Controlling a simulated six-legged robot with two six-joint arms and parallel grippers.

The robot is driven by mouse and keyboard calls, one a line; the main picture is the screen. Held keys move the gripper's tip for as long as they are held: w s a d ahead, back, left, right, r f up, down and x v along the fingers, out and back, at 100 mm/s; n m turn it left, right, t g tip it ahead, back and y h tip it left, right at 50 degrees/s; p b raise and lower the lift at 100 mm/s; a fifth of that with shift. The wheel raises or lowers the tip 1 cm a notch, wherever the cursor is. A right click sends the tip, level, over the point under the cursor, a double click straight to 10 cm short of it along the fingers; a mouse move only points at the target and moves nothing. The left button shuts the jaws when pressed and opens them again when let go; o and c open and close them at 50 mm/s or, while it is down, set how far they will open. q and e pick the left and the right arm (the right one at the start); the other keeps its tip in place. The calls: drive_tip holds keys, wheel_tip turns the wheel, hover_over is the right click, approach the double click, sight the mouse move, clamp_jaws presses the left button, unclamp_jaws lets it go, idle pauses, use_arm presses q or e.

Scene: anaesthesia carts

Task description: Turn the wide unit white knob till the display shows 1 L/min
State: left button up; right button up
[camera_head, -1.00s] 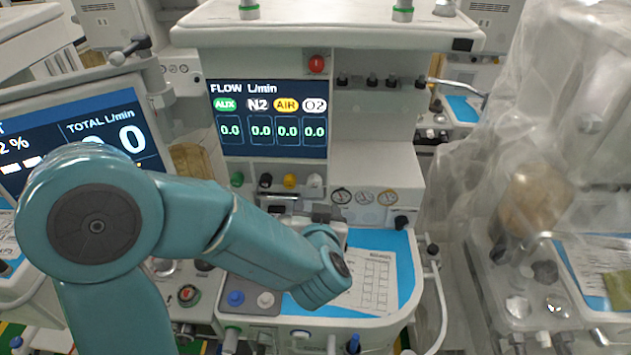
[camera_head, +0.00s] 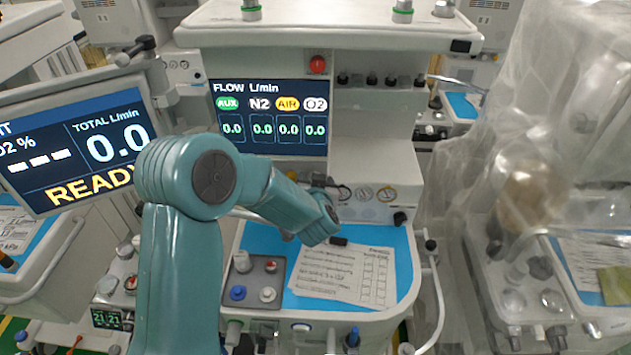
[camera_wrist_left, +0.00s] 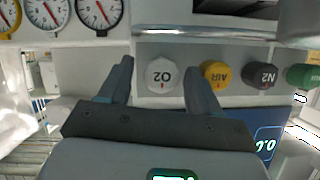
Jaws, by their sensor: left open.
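The white knob (camera_wrist_left: 163,75), marked O2, is on the front of the wide unit (camera_head: 330,38) in the left wrist view. My left gripper (camera_wrist_left: 158,63) is open, with one finger on either side of the knob and visible gaps between. It is not closed on the knob. In the head view my left arm (camera_head: 285,197) covers the knob row, and the fingers cannot be made out. The flow display (camera_head: 268,117) reads 0.0 under AUX, N2, AIR and O2. My right gripper is not in view.
The yellow AIR knob (camera_wrist_left: 213,75) sits close beside my finger. The black N2 knob (camera_wrist_left: 261,78) and green knob (camera_wrist_left: 301,77) follow. Gauges (camera_wrist_left: 98,12) lie on the other side. A blue worktop (camera_head: 390,255) with papers is below. A READY screen (camera_head: 80,150) stands left.

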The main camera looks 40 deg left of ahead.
use_arm(q)
drive_tip(key=shift+s, duration=0.15)
drive_tip(key=shift+a, duration=0.1)
drive_tip(key=c, duration=1)
drive_tip(key=shift+c, duration=0.2)
drive_tip(key=shift+a+n+t+h+b, duration=0.1)
drive_tip(key=shift+n+t+h+b, duration=0.7)
drive_tip(key=shift+b, duration=1.75)
drive_tip(key=shift+n+h+b, duration=0.35)
drive_tip(key=shift+n+b, duration=0.9)
drive_tip(key=shift+b, duration=1.35)
drive_tip(key=shift+a+n+t+h+b, duration=0.1)
drive_tip(key=shift+n+t+h+b, duration=0.7)
drive_tip(key=shift+b, duration=1.75)
drive_tip(key=shift+n+g+y, duration=0.25)
drive_tip(key=shift+g, duration=0.15)
